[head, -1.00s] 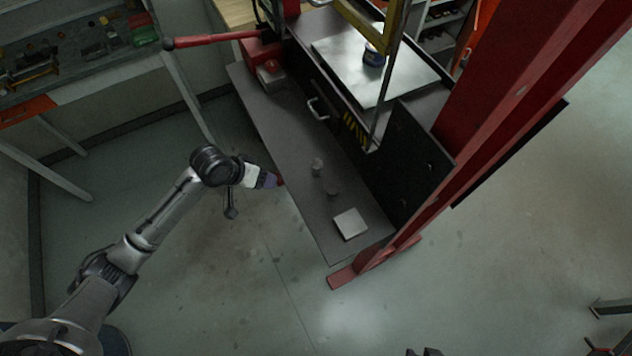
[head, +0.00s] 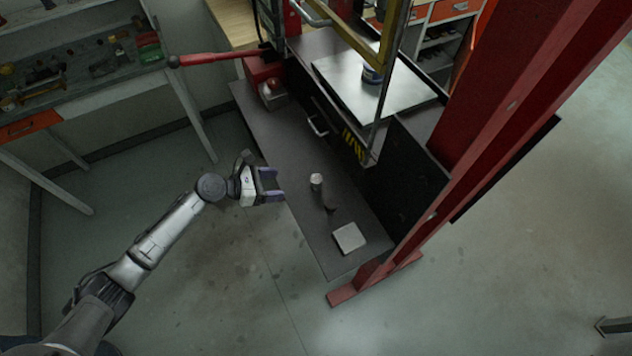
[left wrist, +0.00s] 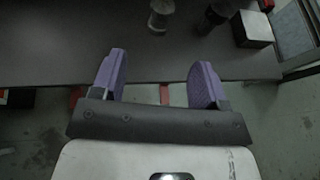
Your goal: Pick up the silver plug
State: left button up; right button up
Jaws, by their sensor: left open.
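The silver plug (head: 316,182), a small light grey cylinder, stands upright on the dark grey shelf (head: 275,140) of the red-framed press. A dark plug-like piece (head: 329,206) stands just beyond it, towards the pale square block (head: 349,238). My left gripper (head: 272,185) is open and empty, left of the silver plug by the shelf's edge. In the left wrist view, its purple fingers (left wrist: 160,72) are apart, with the silver plug (left wrist: 160,15) ahead between their lines, cut off by the top edge. The dark piece (left wrist: 218,12) is to its right. My right gripper is out of view.
The red press frame (head: 500,160) rises at right of the shelf. A red lever (head: 215,58) sticks out at upper left. A cluttered workbench (head: 80,90) stands at far left. The floor left of the shelf is clear.

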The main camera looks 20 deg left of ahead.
aim_at(314, 181)
pick_arm(q)
jog(key=x, duration=1.2)
jog(key=shift+w+d+f, duration=0.15)
jog(key=shift+d+f, duration=0.05)
jog(key=shift+f, duration=0.1)
jog(key=shift+c, duration=0.2)
jog(key=c, duration=1.1)
